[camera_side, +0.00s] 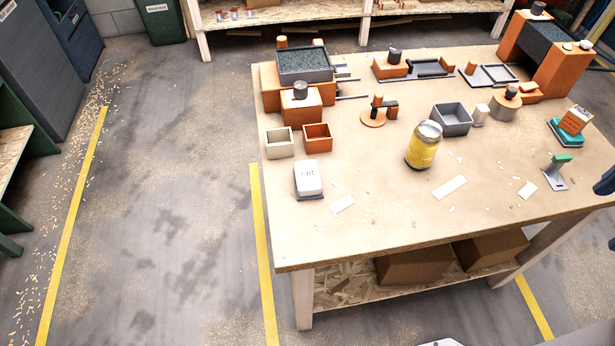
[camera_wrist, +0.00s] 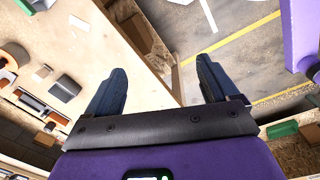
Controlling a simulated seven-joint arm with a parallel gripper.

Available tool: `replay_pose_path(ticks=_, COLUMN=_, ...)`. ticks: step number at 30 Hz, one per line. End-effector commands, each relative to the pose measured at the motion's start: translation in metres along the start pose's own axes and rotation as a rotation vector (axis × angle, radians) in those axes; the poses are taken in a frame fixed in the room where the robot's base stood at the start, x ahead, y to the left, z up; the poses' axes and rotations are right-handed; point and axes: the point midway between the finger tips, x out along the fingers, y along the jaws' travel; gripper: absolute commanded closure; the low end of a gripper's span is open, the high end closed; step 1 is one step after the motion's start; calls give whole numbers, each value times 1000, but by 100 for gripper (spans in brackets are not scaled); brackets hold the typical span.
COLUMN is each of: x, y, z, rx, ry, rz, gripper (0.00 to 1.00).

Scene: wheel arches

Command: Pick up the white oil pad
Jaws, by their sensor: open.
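I cannot make out the pad for sure in the wrist view.
A yellow can (camera_side: 423,146) stands mid-table, right of the pad. A cream box (camera_side: 279,143) and an orange box (camera_side: 318,138) stand behind the pad. A green-handled tool (camera_side: 557,172) is at the right. The table (camera_side: 400,220) is mostly clear in front.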

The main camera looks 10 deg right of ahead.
Motion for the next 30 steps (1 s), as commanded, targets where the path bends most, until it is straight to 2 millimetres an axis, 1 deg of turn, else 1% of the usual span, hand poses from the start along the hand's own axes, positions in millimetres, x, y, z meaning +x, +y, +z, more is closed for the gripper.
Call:
replay_pose_path(ticks=5, x=12, y=31, z=-49, rx=-213, ry=-119, rz=149, gripper=13)
replay_pose_path(ticks=9, x=24, y=54, z=-98, rx=-412, ry=-221, rz=286, gripper=13)
replay_pose_path(ticks=11, x=29, y=61, z=-121, rx=-498, ry=-263, rz=342, gripper=13)
replay_pose_path(ticks=12, x=33, y=65, z=-136, rx=-557, ry=-291, rz=380, gripper=13)
replay_pose_path(ticks=14, x=40, y=70, z=-160, rx=-643, ry=-332, rz=437, gripper=13)
replay_pose_path(ticks=15, x=44, y=72, z=-176, rx=-703, ry=-359, rz=474, gripper=13)
replay_pose_path(ticks=16, x=47, y=73, z=-188, rx=-746, ry=-379, rz=502, gripper=13)
replay_pose_path(ticks=19, x=60, y=73, z=-230, rx=-895, ry=-444, rz=596, gripper=13)
replay_pose_path(ticks=21, x=70, y=70, z=-258, rx=-999, ry=-487, rz=660, gripper=13)
replay_pose_path(ticks=23, x=79, y=64, z=-283, rx=-1090, ry=-523, rz=717, gripper=13)
replay_pose_path(ticks=24, x=86, y=60, z=-299, rx=-1149, ry=-547, rz=754, gripper=13)
replay_pose_path(ticks=26, x=97, y=51, z=-323, rx=-1241, ry=-580, rz=810, gripper=13)
replay_pose_path(ticks=27, x=104, y=44, z=-338, rx=-1301, ry=-601, rz=848, gripper=13)
replay_pose_path(ticks=30, x=123, y=25, z=-371, rx=-1444, ry=-648, rz=936, gripper=13)
